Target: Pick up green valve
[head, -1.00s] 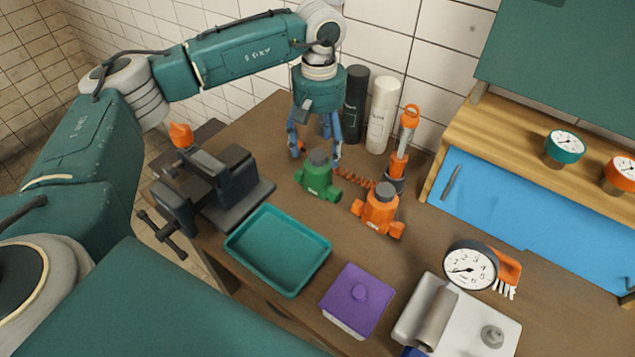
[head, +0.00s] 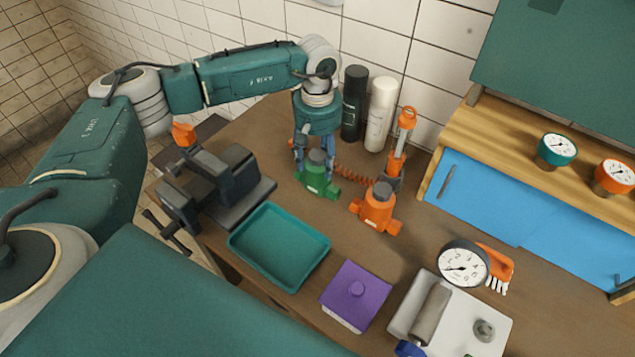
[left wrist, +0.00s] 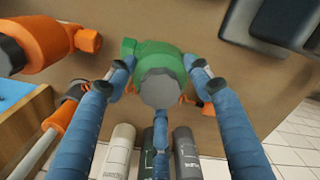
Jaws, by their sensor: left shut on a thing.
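The green valve (head: 318,181) with its dark grey cap stands upright on the brown bench, left of the orange valve (head: 377,208). My left gripper (head: 314,163) is lowered around it from behind. In the left wrist view the blue fingers of my left gripper (left wrist: 160,82) lie on both sides of the green valve (left wrist: 152,53), shut on its body. The grey cap (left wrist: 160,88) sits between the fingers. Part of the valve's far side is hidden by the gripper in the head view. My right gripper does not show.
A black bottle (head: 354,102) and a white bottle (head: 380,114) stand close behind the gripper. A vise (head: 215,185) is at left, an empty teal tray (head: 280,246) in front. The purple box (head: 356,293) and gauge (head: 463,264) are nearer front right.

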